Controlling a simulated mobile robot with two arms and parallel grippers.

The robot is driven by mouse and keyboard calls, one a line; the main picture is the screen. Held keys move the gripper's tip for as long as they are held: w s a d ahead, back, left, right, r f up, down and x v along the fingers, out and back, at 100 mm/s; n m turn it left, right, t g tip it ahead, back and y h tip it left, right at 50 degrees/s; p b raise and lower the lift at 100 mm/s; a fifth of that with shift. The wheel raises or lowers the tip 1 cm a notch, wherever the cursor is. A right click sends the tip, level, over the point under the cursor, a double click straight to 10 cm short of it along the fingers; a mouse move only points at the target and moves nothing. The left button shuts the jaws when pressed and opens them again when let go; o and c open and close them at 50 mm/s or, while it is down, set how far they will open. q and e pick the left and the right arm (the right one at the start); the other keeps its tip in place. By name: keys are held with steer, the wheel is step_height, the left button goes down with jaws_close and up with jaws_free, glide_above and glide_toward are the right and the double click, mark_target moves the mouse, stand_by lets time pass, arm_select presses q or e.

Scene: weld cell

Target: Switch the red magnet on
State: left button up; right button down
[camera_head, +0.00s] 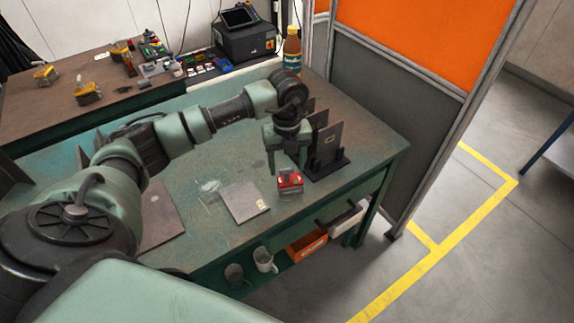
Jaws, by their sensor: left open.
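The red magnet (290,183) is a small red block with a darker grey lower part. It sits on the green workbench (330,200) near the front edge. My left gripper (287,168) points down just above and behind the magnet. Its two fingers are apart, and I see nothing held between them. The side of the magnet nearest the fingers is partly covered by them, and I cannot tell whether they touch it. The magnet's switch is too small to make out. My right gripper is not in view.
A dark rack with upright plates (327,150) stands close right of the gripper. A flat metal plate (243,202) lies left of the magnet. A bottle (292,52) stands at the back by the orange and grey screen (388,110).

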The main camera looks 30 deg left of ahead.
mark_target(287, 169)
arm_select(q)
step_height(287, 169, up, 7)
steer(key=shift+b, duration=0.55)
